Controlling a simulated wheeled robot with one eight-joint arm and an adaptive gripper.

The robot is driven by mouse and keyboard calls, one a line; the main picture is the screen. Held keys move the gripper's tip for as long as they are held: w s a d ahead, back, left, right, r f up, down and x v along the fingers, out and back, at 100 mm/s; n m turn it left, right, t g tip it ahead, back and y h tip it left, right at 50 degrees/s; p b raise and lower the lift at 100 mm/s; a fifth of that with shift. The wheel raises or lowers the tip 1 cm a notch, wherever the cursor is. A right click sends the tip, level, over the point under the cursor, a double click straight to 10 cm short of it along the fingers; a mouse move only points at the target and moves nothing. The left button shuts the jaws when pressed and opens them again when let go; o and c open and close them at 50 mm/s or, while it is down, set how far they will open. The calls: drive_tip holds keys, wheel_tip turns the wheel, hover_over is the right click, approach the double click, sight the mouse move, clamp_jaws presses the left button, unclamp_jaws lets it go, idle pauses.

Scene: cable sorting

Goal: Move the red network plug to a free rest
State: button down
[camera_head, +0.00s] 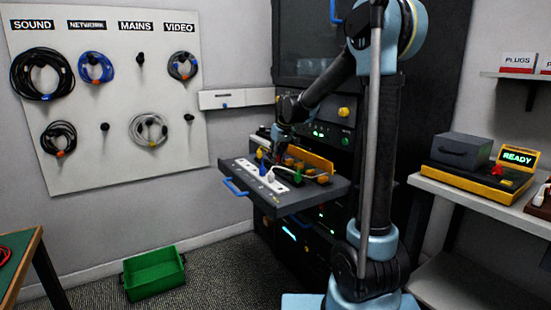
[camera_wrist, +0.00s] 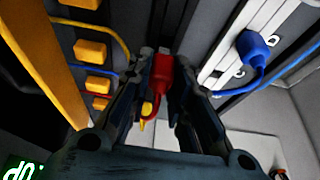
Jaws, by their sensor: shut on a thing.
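The red network plug (camera_wrist: 161,72) is between the two fingers of my gripper (camera_wrist: 162,85) in the wrist view, and the gripper is shut on it. A small yellow piece shows just below the plug. A row of orange-yellow blocks, which look like the rests (camera_wrist: 90,51), runs along the left of the wrist view. Yellow and blue cables pass near them. Which rests are free is unclear.
A white socket strip (camera_head: 262,180) on the tray holds plugs, including a blue plug (camera_wrist: 253,45) right of my gripper in the wrist view. A yellow panel (camera_head: 310,157) stands behind the rests. A green crate (camera_head: 154,275) is on the floor. A cable board (camera_head: 105,105) hangs left.

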drive_tip(key=shift+f, duration=1.4)
idle(2.0)
drive_tip(key=c, duration=1.4)
unclamp_jaws()
drive_tip(key=shift+o, duration=0.6)
drive_tip(key=o, duration=0.4)
drive_tip(key=shift+r, duration=0.1)
drive_tip(key=shift+r, duration=3.4)
drive_tip(key=shift+w, duration=0.1)
